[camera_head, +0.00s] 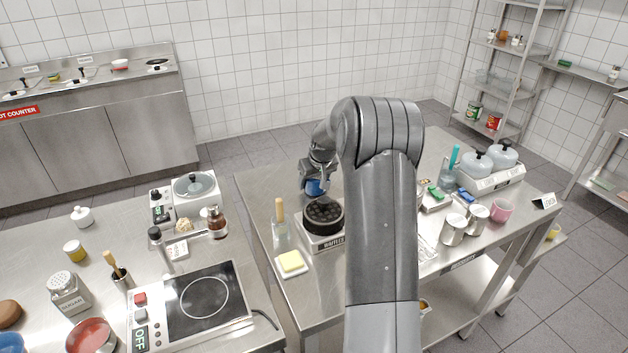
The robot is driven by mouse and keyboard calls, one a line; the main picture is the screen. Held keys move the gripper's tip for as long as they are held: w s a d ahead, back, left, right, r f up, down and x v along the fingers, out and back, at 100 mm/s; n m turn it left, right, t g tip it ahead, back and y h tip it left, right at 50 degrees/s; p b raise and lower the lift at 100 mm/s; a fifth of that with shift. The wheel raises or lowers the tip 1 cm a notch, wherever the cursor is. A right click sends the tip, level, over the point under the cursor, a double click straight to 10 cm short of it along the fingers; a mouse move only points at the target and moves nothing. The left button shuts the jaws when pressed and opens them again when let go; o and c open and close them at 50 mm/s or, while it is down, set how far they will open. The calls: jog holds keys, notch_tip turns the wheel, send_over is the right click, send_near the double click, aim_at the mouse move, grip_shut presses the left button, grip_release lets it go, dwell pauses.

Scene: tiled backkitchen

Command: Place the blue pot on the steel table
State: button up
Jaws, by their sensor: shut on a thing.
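The blue pot (315,188) shows only as a small blue patch under my gripper (316,182); the fingers and wrist hide most of it. My gripper points down and is shut on it. Both are over the far left part of the steel table (283,197), behind the waffle maker. I cannot tell whether the pot touches the tabletop or hangs just above it.
A waffle maker (322,217), a butter dish (291,262) and a jar with a brush (280,232) stand near the table's left edge. Metal canisters (454,229) and a pink cup (502,210) stand at right. My arm hides the table's middle.

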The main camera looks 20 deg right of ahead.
jog(key=o, duration=1.2)
jog(key=shift+f, duration=0.1)
jog(key=v, duration=1.2)
jog(key=s+a+r, duration=0.7)
jog(key=s+a, duration=0.1)
jog(key=shift+t, duration=0.5)
jog(key=s+a, duration=0.4)
jog(key=s, duration=0.6)
jog(key=s+a, duration=0.4)
jog(key=s, duration=0.6)
jog(key=s+a, duration=0.5)
jog(key=s, duration=0.5)
jog(key=shift+r, duration=0.1)
